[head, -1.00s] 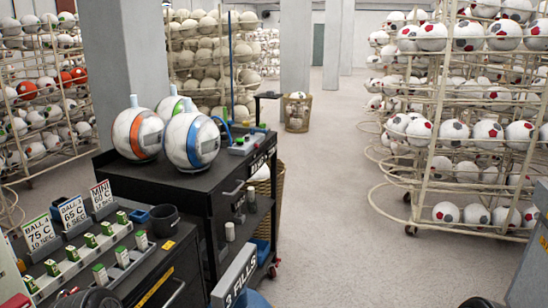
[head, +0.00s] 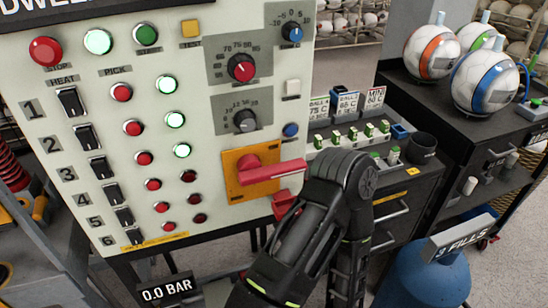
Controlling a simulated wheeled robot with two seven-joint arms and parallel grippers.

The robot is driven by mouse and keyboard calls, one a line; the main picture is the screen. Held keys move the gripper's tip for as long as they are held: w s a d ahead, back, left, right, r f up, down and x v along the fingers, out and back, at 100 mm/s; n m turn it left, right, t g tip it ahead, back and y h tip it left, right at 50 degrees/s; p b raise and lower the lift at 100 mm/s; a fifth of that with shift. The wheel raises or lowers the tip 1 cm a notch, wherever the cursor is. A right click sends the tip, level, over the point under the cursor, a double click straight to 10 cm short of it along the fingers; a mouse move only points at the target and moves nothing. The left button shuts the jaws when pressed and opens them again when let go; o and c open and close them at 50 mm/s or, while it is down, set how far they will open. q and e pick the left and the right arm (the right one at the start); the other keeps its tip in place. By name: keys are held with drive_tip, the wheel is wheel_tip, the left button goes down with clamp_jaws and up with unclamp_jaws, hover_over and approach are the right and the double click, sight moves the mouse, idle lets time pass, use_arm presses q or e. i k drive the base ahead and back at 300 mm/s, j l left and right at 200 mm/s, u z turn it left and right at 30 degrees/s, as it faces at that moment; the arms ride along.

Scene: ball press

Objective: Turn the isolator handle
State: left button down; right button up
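The isolator handle (head: 272,173) is a red lever on an orange plate (head: 238,190), low on the right side of the pale control panel. Its bar lies roughly level, pointing right. A black arm of mine rises from the bottom, its bent joint just right of the handle's tip. In this view I cannot tell whether the joint touches the handle. A smaller red part (head: 284,203) sits below the handle, partly hidden by my arm.
The panel (head: 205,110) carries switches, lamps, dials and a red stop button (head: 46,51). A dark cabinet (head: 400,190) with a cup (head: 423,148) stands to the right. Balls (head: 487,84) rest on a cart behind. A blue tank (head: 425,275) stands at lower right.

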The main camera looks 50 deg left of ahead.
sight(251, 170)
drive_tip(key=u, duration=0.95)
